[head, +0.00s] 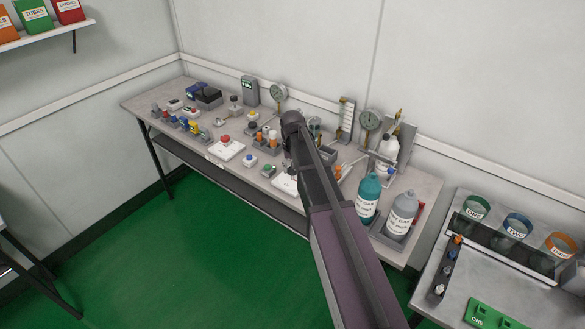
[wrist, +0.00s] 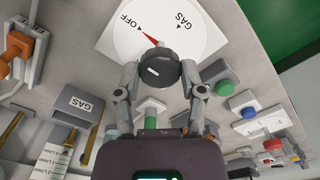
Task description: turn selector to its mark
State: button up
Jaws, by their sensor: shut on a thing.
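The selector is a dark round knob (wrist: 158,72) with a short white line on its top. It sits at the edge of a white plate (wrist: 200,32) printed OFF and GAS, each with a small black mark. A red pointer reaches out from beside the knob, its tip near the OFF mark and apart from the GAS mark. My gripper (wrist: 159,78) has one finger on each side of the knob and is shut on it. In the head view my arm hides the gripper and knob; part of a white plate (head: 284,185) shows beside the arm.
Close by on the bench (head: 420,184) are a green button (wrist: 223,88), a blue button (wrist: 248,112) and a grey GAS block (wrist: 88,104). In the head view, a teal bottle (head: 368,197) and a grey bottle (head: 402,214) stand right of my arm. Gauges stand behind.

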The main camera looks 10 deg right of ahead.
jog(key=shift+s, duration=0.2)
jog(key=o, duration=1.1)
jog(key=shift+w, duration=0.1)
jog(key=shift+o, duration=0.2)
jog(key=shift+w+n, duration=0.1)
jog(key=shift+n, duration=0.3)
